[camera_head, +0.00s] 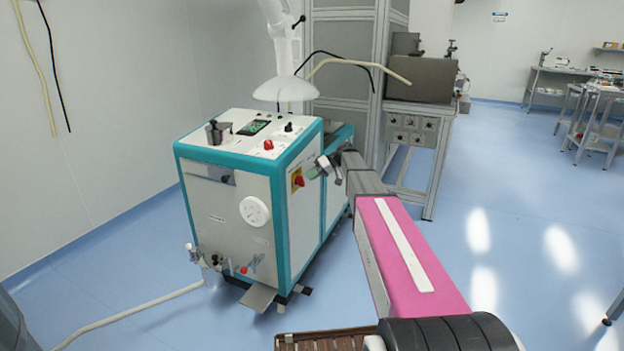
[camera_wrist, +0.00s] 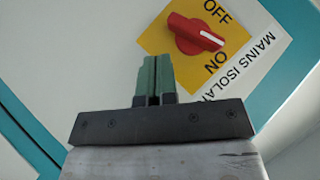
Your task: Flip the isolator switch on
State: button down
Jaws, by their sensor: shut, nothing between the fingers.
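The isolator switch is a red rotary knob (camera_wrist: 192,33) on a yellow plate (camera_wrist: 160,38). The knob's white pointer mark faces right, between OFF and ON. In the head view the red knob (camera_head: 299,182) is on the right side panel of the white and teal machine (camera_head: 234,225). My gripper (camera_wrist: 154,63) has its green fingers together and empty, below and left of the knob in the wrist view. Contact with the panel cannot be told. My gripper (camera_head: 313,172) is close to the switch in the head view.
A grey metal bench (camera_head: 410,135) stands behind my arm. A hose (camera_head: 140,311) lies on the floor at the left.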

jog(key=w+d+r, duration=0.2)
jog(key=w+d, duration=0.2)
jog(key=d, duration=0.6)
jog(key=shift+d+r, duration=0.2)
jog(key=shift+d, duration=0.1)
